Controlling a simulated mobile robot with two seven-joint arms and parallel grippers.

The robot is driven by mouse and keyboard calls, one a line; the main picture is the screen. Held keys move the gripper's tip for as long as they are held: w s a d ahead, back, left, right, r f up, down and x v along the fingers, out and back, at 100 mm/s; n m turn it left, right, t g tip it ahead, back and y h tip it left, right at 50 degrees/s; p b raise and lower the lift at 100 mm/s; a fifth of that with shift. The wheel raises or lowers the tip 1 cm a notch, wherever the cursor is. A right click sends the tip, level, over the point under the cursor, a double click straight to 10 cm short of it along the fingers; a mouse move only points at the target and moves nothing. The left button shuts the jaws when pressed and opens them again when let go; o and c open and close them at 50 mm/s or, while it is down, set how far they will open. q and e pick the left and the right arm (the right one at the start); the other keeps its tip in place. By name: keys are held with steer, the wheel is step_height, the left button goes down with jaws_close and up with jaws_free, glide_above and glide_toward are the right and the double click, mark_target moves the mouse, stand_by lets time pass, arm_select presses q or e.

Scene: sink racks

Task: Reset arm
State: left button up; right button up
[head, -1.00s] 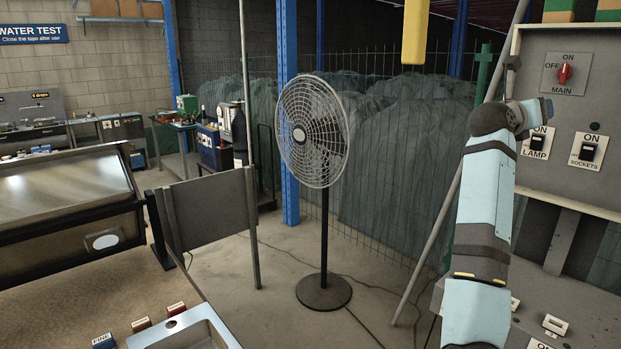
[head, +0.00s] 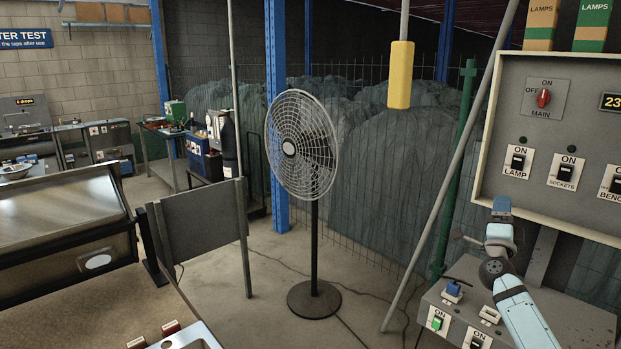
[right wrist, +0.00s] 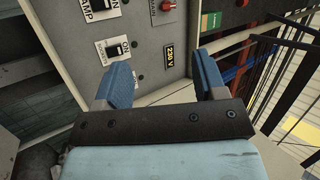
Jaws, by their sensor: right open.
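My right gripper (head: 502,212) is open and empty, with blue fingers. In the head view it shows at the lower right, below the LAMP switch (head: 517,160) and above the lower switch box (head: 460,310). In the right wrist view the two blue fingers (right wrist: 163,78) stand apart, with nothing between them. The grey control panel (right wrist: 140,30) shows, turned, beyond them. My left gripper is out of view.
The upper panel (head: 570,110) carries a red MAIN knob (head: 544,98) and a SOCKETS switch (head: 565,172). A standing fan (head: 303,145) is in the middle. A yellow block (head: 400,75) hangs above. A slanted grey pole (head: 455,160) stands left of the panel. Floor around the fan is mostly clear.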

steer(key=w+a+f+n+t+y, duration=0.25)
steer(key=a+n+y, duration=0.35)
steer(key=n+y, duration=0.75)
step_height(320, 180, down, 6)
steer(key=w+f+n+g+h, duration=0.1)
steer(key=w+n+g+h, duration=0.15)
steer(key=n+g, duration=0.55)
steer(key=s+a+f+n+y, duration=0.1)
steer(key=s+a+f, duration=0.3)
steer(key=s+f, duration=0.25)
steer(key=s+a+f+n+g, duration=0.1)
steer(key=s+a+f, duration=0.3)
steer(key=s+f, duration=0.3)
steer(key=s+a+f+n+y, duration=0.1)
steer(key=s+a+f+n, duration=0.15)
steer(key=s+f, duration=0.4)
steer(key=s+a+f+g, duration=0.1)
steer(key=s+a+f, duration=0.2)
steer(key=s, duration=0.7)
steer(key=s+a+f+m+g+y, duration=0.1)
steer(key=s+a+f, duration=0.3)
steer(key=s, duration=0.6)
steer(key=s+a+f+m+g+y, duration=0.1)
steer(key=s+a+f, duration=0.3)
steer(key=s, duration=0.6)
steer(key=shift+a+f+g, duration=0.15)
steer(key=shift+a+g, duration=0.3)
steer(key=shift+a, duration=0.75)
